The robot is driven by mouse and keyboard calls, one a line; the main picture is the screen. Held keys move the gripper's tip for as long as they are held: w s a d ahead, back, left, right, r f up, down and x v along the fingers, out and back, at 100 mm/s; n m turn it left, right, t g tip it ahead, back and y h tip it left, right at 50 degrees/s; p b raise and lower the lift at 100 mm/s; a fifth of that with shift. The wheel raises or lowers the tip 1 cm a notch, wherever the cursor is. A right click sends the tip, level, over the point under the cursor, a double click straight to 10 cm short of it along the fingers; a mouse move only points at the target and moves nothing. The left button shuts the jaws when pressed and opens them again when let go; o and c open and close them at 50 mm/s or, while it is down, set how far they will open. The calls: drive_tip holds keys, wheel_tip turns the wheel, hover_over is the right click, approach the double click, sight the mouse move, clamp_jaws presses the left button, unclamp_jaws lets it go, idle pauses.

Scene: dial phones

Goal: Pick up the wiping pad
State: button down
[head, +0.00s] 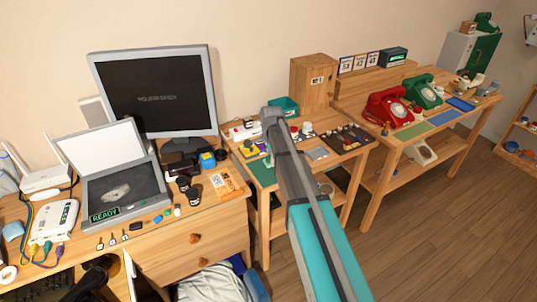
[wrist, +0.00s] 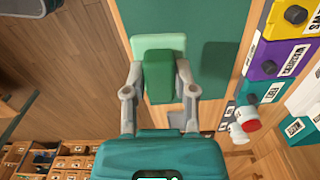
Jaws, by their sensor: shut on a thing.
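The wiping pad (wrist: 158,78) is a green block with a paler green part at its far end in the wrist view. My gripper (wrist: 158,84) has its two grey fingers closed on the sides of the pad. A dark green mat (wrist: 215,50) on the wooden table lies beyond and beside the pad. I cannot tell whether the pad still touches the mat. In the head view my arm covers part of the middle table, and the gripper and pad are not clear there.
Labelled yellow, purple (wrist: 270,60) and teal boxes stand to the right in the wrist view, near a red-and-white item (wrist: 250,125). In the head view, a desk with a monitor (head: 155,90) is at left. Red (head: 388,106) and green (head: 424,92) phones stand on the right table.

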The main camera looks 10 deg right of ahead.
drive_tip(key=s+r+p, duration=0.1)
drive_tip(key=s+r, duration=0.1)
drive_tip(key=shift+r+p, duration=0.4)
drive_tip(key=s+r+p, duration=0.3)
drive_tip(key=s, duration=0.5)
drive_tip(key=shift+s+d, duration=0.3)
drive_tip(key=shift+r, duration=0.1)
drive_tip(key=c, duration=1.1)
unclamp_jaws()
clamp_jaws()
